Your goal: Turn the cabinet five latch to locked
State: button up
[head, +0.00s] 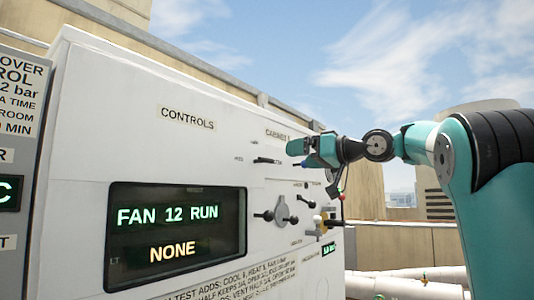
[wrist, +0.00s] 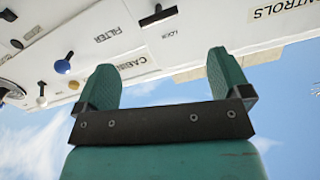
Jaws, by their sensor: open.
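The cabinet five latch is a small black bar handle (head: 267,161) on the white panel, just below the "CABINET 5" label (head: 277,135). In the head view the bar lies near level. In the wrist view the black latch (wrist: 158,16) shows at the top, past the fingertips, with a small "LOCK" label (wrist: 170,34) beside it. My gripper (head: 299,147) is close to the panel, right of the latch. In the wrist view my gripper (wrist: 165,72) has its two teal fingers wide apart with nothing between them. It appears apart from the latch.
The white panel (head: 150,150) carries a display (head: 178,233) reading "FAN 12 RUN / NONE". In the wrist view a blue knob (wrist: 62,66) sits left of the fingers. Pale pipes run at lower right.

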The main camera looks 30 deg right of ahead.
aim_at(267, 160)
jog(key=p+x, duration=0.4)
jog(key=x, duration=0.9)
jog(key=shift+f, duration=0.1)
jog(key=c, duration=0.8)
